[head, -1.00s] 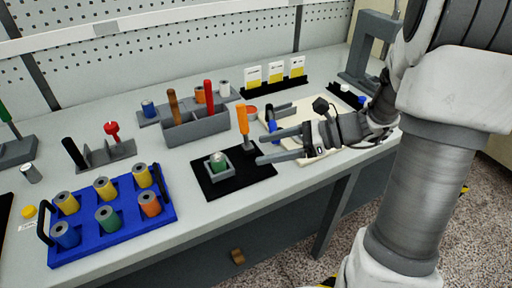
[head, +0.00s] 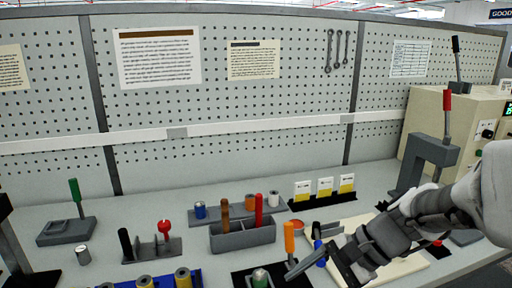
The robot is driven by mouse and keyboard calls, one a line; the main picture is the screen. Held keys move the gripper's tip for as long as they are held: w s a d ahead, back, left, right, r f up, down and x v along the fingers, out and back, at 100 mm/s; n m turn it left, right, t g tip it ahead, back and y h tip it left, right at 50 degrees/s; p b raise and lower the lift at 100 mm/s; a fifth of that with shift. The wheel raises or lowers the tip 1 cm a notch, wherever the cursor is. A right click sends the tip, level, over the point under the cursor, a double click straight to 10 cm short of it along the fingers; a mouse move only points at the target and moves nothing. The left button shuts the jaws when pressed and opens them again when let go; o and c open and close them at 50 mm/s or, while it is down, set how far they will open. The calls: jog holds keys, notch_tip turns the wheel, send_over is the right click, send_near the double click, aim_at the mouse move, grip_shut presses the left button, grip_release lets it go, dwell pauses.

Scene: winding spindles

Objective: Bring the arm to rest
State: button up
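My gripper (head: 303,268) is low in the head view, right of centre, with its fingers pointing left and down. One finger shows beside the orange-handled tool (head: 289,238) and the black mat (head: 240,279); the other is cut off by the bottom edge. The visible finger sits wide at the edge of the hand, and nothing shows held at it. My wrist and forearm (head: 435,205) reach in from the right edge, over the right part of the bench. I cannot tell how high the gripper is above the bench.
A grey box (head: 243,236) holds brown and red handles. A green-capped spindle piece (head: 260,278) stands on the mat. A blue tray (head: 160,283) is partly cut off. A grey press (head: 430,155) and cream machine (head: 470,130) stand at right. The pegboard (head: 230,105) closes the back.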

jog(key=s+d+r+n+t+h+p, duration=0.2)
jog(key=s+r+n+h, duration=0.1)
jog(key=r+n, duration=0.3)
jog(key=s+d+r+n+t+h+p, duration=0.2)
jog(key=s+r+n+h+p, duration=0.1)
jog(key=s+r+n+h, duration=0.1)
notch_tip(320, 180, up, 2)
jog(key=shift+d+n+t+h+p, duration=0.35)
jog(key=shift+n+h, duration=0.25)
jog(key=shift+n, duration=0.4)
